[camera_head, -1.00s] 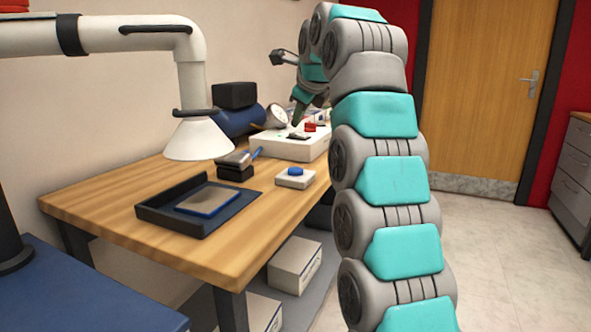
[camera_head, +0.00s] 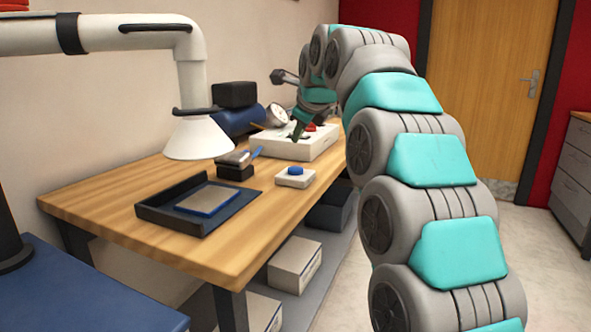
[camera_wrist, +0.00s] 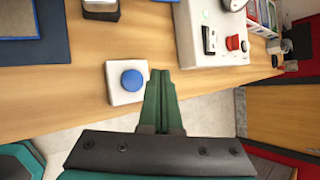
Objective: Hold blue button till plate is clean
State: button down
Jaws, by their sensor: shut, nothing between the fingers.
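The blue button (camera_head: 296,170) sits on a small white box (camera_head: 294,181) near the table's right edge. In the wrist view the blue button (camera_wrist: 132,80) is just left of my gripper's tips. My gripper (camera_head: 297,133) is shut and empty, with its green fingers together; in the wrist view they show too (camera_wrist: 160,75). The plate (camera_head: 208,198), a greyish-brown panel with a blue edge, lies in a dark tray (camera_head: 170,215) at the table's front left.
A white control box (camera_head: 320,149) with a red knob (camera_wrist: 233,42) stands behind the button. A white extraction hood (camera_head: 198,140) hangs over the table. A brush (camera_head: 257,152) rests on a dark block (camera_head: 236,173). Bare wood lies between tray and button.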

aim_at(298, 170)
jog(key=shift+f+b, duration=1.5)
jog(key=shift+f, duration=0.95)
jog(key=shift+f, duration=0.4)
jog(key=shift+f+b, duration=0.4)
jog(key=shift+f, duration=0.15)
dwell(2.3)
jog(key=shift+r, duration=0.1)
jog(key=shift+r+p, duration=0.8)
jog(key=shift+r, duration=0.1)
notch_tip(298, 170, up, 3)
jog(key=shift+p, duration=1.2)
jog(key=shift+r, duration=1.05)
